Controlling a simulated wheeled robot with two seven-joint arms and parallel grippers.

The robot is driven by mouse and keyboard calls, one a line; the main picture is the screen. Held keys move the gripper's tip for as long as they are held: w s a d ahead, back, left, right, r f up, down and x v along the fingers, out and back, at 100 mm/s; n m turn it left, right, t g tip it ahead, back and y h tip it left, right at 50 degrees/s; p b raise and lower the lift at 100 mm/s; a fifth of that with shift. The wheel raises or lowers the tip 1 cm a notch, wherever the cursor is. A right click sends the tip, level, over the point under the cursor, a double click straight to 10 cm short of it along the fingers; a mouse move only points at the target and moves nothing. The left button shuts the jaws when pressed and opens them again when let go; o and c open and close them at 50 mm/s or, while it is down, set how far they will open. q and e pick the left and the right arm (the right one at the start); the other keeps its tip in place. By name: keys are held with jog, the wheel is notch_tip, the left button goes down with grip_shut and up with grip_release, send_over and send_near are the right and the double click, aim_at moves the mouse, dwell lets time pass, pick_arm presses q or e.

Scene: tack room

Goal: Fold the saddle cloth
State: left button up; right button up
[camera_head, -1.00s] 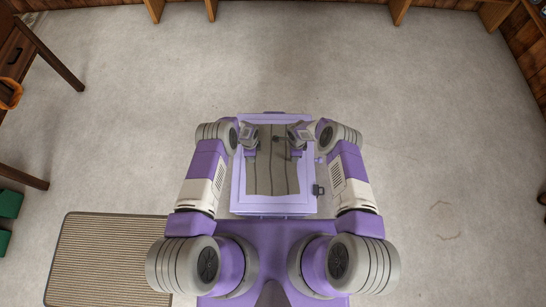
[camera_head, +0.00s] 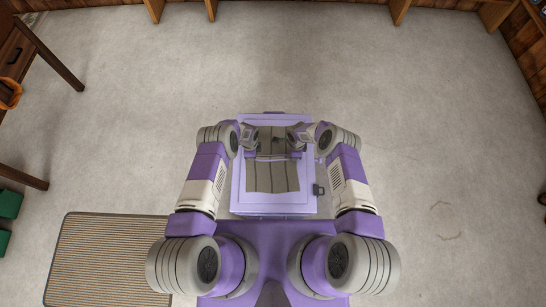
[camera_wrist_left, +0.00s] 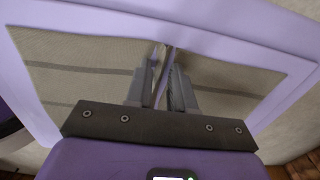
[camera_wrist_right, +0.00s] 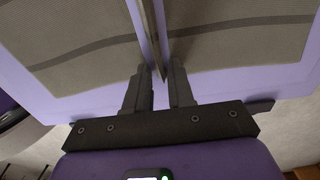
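The grey saddle cloth (camera_head: 271,178) with darker stripes lies on a lilac-topped surface (camera_head: 308,185). Its near part lies flat; a pale gap crosses it, with more cloth between my grippers beyond. My left gripper (camera_head: 254,146) and right gripper (camera_head: 293,146) are at the cloth's far left and far right. In the left wrist view the fingers (camera_wrist_left: 163,78) are close together on a thin edge of cloth, with cloth (camera_wrist_left: 80,62) on both sides. In the right wrist view the fingers (camera_wrist_right: 159,80) close on a thin, edge-on strip, with striped cloth (camera_wrist_right: 240,45) behind.
A small dark fitting (camera_head: 319,190) sits at the surface's right side. A striped mat (camera_head: 110,255) lies on the floor at lower left. A wooden table (camera_head: 40,50) and green boxes (camera_head: 8,207) stand at the left edge.

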pick_arm(q)
grip_shut()
pick_arm(e)
grip_shut()
